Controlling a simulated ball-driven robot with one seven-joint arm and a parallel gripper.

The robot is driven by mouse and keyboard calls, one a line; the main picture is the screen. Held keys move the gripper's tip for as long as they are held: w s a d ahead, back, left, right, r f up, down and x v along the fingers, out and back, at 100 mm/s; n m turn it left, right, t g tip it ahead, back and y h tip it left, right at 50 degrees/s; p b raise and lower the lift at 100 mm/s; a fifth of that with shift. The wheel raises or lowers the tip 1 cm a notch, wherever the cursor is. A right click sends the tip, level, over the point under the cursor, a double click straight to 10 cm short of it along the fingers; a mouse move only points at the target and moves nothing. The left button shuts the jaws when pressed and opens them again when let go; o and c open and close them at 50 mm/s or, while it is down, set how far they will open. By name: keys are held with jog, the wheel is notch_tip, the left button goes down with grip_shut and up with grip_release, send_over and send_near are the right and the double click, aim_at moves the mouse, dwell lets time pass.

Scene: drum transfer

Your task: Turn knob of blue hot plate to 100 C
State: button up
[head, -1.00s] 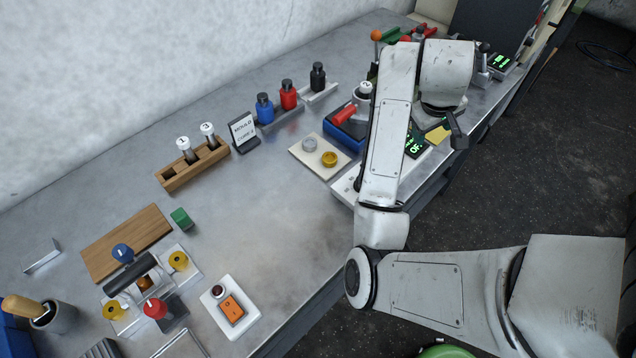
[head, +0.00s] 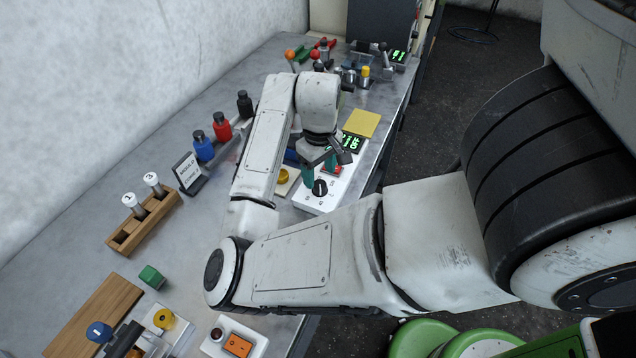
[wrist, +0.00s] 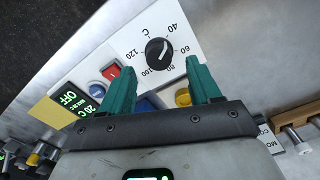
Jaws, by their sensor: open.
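The black knob (wrist: 158,53) sits on a white control panel (head: 310,204) with a printed scale from 40 to 120. It also shows in the head view (head: 320,187). A white mark is on the knob, but its exact reading is unclear. My gripper (wrist: 158,68) is open, its green fingers on either side of the knob's near side in the wrist view, apart from it. In the head view my gripper (head: 319,171) points down just above the panel. The blue hot plate body (head: 290,157) is mostly hidden behind my arm. A green display (wrist: 76,103) reads 20 C and OFF.
A red switch (wrist: 111,73) is beside the dial. A yellow pad (head: 361,123) lies behind the panel. Blue, red and black bottles (head: 222,128) and a wooden vial rack (head: 142,222) stand left of my arm. The table's edge is close on the right.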

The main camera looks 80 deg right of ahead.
aim_at(320, 184)
jog(key=shift+f, duration=2.3)
jog(key=c, duration=1)
